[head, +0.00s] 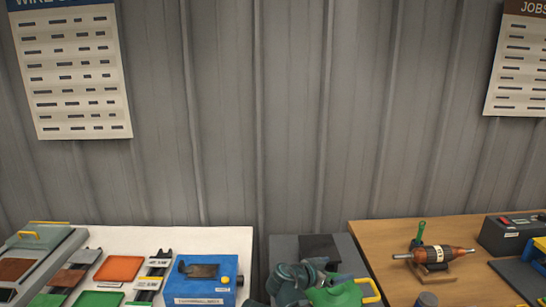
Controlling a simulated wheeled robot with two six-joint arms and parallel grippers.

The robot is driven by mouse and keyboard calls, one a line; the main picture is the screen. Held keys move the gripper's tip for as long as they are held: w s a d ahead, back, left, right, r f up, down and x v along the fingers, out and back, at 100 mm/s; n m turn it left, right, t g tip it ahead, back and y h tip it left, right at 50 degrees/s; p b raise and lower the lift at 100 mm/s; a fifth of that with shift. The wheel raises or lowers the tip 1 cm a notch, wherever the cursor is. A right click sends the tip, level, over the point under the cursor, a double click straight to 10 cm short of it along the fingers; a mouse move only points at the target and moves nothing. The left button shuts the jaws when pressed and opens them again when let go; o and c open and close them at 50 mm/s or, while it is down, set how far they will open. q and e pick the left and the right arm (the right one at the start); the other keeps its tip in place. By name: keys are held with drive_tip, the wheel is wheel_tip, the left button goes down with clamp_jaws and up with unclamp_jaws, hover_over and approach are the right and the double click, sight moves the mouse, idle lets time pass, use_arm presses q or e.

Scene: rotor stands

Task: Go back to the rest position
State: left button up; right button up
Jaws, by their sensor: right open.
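My right gripper (322,270) is low in the middle of the head view, in front of a grey surface (285,246) between the two tables. It is open, and I see nothing held in it. My dark grey-green arm links crowd around it and partly hide it. My left gripper is not in view. A copper-coloured rotor (450,254) with a steel shaft lies level on a small wooden stand (432,274) on the wooden table (376,238), well to the right of my gripper.
A green thing with a yellow handle (370,290) is close to my right gripper. The white table (215,236) at left holds a blue box (188,287) and several coloured plates. A dark box (505,234) stands at far right. A corrugated wall (290,120) closes the back.

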use_arm(q)
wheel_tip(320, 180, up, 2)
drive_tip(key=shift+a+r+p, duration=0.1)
drive_tip(key=shift+p, duration=0.5)
use_arm(e)
wheel_tip(320, 180, up, 2)
drive_tip(key=shift+r, duration=0.1)
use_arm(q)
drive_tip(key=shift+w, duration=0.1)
use_arm(e)
drive_tip(key=shift+s, duration=0.1)
